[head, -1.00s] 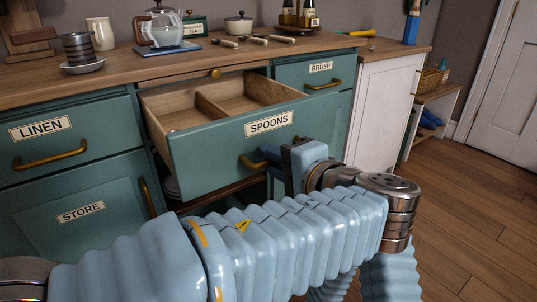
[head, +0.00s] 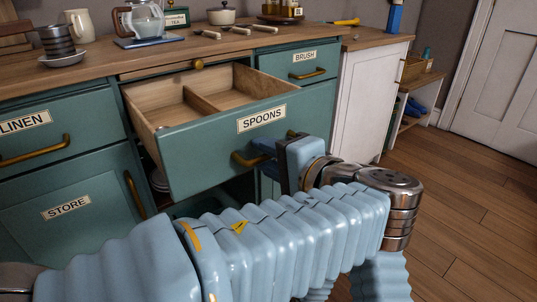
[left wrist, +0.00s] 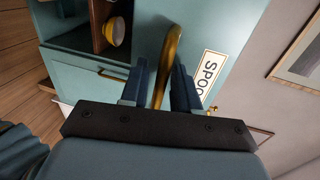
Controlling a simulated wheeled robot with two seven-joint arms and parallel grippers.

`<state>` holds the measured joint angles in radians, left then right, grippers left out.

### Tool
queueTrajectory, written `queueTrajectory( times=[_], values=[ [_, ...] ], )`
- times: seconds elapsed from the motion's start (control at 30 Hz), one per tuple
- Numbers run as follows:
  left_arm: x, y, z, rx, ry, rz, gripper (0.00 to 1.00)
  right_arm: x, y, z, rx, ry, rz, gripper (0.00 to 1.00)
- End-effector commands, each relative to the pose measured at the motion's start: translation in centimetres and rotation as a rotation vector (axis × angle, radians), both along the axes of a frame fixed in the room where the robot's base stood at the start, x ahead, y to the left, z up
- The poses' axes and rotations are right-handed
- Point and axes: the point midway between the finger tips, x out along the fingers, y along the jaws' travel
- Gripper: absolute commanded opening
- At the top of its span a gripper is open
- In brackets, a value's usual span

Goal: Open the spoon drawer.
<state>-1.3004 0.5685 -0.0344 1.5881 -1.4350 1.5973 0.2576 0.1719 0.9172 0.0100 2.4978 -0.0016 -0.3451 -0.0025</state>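The spoon drawer (head: 205,150) is a teal drawer with a SPOONS label (head: 262,119), pulled well out of the cabinet. Its pale wooden inside has a divider (head: 203,101), and the visible part looks empty. My left gripper (head: 264,148) is at the brass handle (head: 243,160) on the drawer front, partly hidden by my own wrist. My right gripper is not in view.
LINEN (head: 60,130) and STORE (head: 65,207) fronts are shut at left; the BRUSH drawer (head: 300,62) is shut at right. The wooden counter (head: 95,68) holds a cup, glass pot and several utensils. Open floor (head: 460,210) lies at right.

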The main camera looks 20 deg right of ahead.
Motion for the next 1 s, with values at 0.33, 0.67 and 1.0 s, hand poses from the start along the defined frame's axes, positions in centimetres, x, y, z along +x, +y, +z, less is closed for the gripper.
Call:
queueTrajectory(
  times=[0.33,0.67,1.0],
  values=[
    [-3.3,-1.3,1.0,-0.001,-0.002,-0.003,0.3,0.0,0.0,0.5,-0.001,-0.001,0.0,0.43],
    [-10.4,-3.8,2.5,0.0,-0.001,-0.003,0.3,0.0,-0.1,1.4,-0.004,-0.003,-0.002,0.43],
    [-12.7,-4.6,2.8,0.0,0.0,0.0,0.3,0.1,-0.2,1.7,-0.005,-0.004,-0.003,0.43]
  ],
)
